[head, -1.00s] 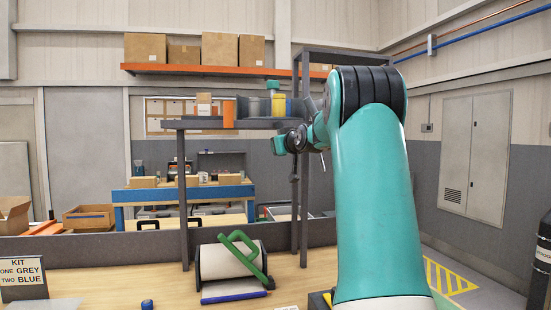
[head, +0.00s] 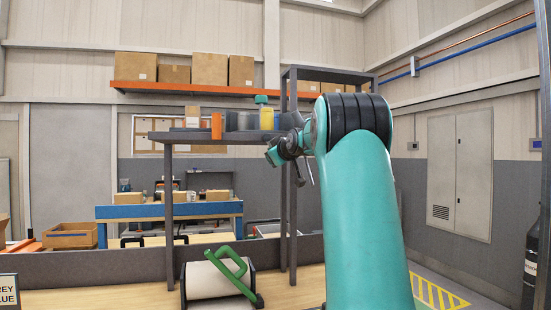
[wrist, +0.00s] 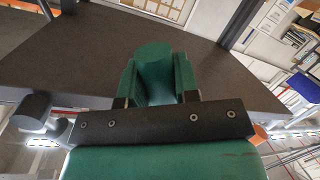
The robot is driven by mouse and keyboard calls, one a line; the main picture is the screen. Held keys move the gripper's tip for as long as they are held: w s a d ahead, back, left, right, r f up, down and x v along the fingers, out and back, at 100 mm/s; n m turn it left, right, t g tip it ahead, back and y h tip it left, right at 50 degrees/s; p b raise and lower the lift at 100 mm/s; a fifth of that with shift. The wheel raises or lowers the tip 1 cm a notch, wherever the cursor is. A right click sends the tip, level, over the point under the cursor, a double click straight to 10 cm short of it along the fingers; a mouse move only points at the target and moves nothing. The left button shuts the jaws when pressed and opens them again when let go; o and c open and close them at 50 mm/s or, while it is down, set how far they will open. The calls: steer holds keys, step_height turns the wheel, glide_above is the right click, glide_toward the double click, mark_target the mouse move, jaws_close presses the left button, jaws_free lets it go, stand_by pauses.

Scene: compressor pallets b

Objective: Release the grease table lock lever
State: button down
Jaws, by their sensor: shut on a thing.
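In the wrist view my gripper (wrist: 155,88) has its two green fingers shut on a green rounded piece (wrist: 154,60). Whether this piece is the lock lever I cannot tell. It stands in front of a broad dark grey surface with a curved edge (wrist: 80,60). In the head view the end of my arm (head: 280,152) is small, beside a grey raised shelf (head: 200,136); the fingers and their hold cannot be made out there.
An orange can (head: 217,126) and a yellow can (head: 267,119) stand on the raised shelf. A roller device with a green bent handle (head: 231,264) sits on the wooden bench below. In the wrist view a grey knobbed part (wrist: 36,106) is at the left.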

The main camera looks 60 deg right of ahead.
steer(key=c, duration=0.8)
jaws_free()
steer(key=shift+c, duration=0.2)
steer(key=b+v, duration=0.5)
steer(key=v, duration=1.2)
steer(key=shift+s, duration=0.2)
steer(key=shift+a, duration=0.15)
